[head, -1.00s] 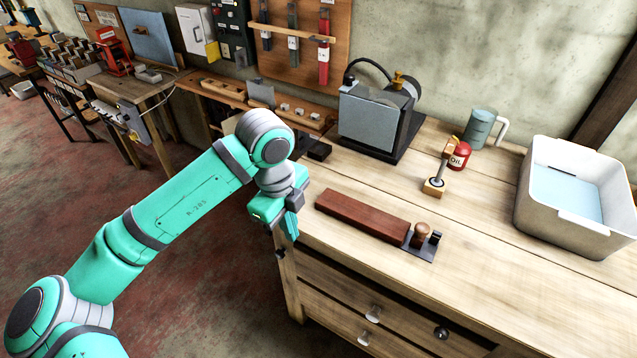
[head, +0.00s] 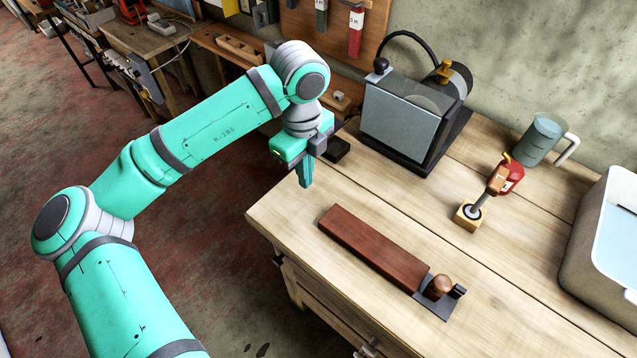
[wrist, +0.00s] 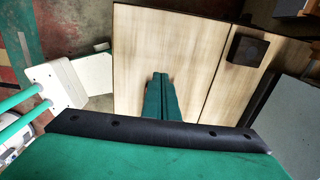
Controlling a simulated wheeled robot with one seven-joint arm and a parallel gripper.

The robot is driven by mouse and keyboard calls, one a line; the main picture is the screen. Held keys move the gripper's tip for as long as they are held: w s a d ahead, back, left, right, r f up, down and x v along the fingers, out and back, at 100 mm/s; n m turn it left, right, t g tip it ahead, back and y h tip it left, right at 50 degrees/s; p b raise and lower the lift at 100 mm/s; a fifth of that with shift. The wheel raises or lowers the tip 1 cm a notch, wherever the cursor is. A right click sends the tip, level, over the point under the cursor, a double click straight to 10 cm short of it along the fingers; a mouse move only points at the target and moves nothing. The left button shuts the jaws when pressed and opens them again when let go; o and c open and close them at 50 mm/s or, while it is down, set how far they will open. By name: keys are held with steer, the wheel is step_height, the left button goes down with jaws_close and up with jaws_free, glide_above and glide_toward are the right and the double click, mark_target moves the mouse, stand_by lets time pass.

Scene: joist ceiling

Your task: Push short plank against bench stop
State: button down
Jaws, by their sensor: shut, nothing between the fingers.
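The short plank, a reddish-brown bar (head: 370,247), lies flat on the wooden bench (head: 520,305). Its right end is at a dark metal plate (head: 432,308) bearing a round wooden knob (head: 438,287) and a small black post (head: 458,291). This fitting looks like the bench stop; I cannot tell whether any gap remains between plank and knob. My gripper (head: 305,184) is shut and empty, pointing down over the bench's left part, beyond the plank's left end and apart from it. The wrist view shows the closed fingers (wrist: 158,80) over bare bench top; the plank is not visible there.
A grey machine (head: 405,122) stands at the back, with a small dark block (head: 336,149) left of it. The bench around the plank is clear.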

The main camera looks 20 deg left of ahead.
mark_target(321, 216)
steer(key=f, duration=0.9)
steer(key=shift+d+f, duration=0.25)
steer(key=shift+f, duration=0.1)
steer(key=shift+s+d+r, duration=0.1)
steer(key=shift+s+d, duration=0.15)
steer(key=shift+d, duration=0.3)
steer(key=shift+s+d+r, duration=0.1)
steer(key=shift+s+d, duration=0.15)
steer(key=shift+d, duration=0.3)
steer(key=shift+s+d+f, duration=0.1)
steer(key=shift+s+d, duration=0.1)
steer(key=shift+d, duration=0.4)
steer(key=shift+d, duration=0.1)
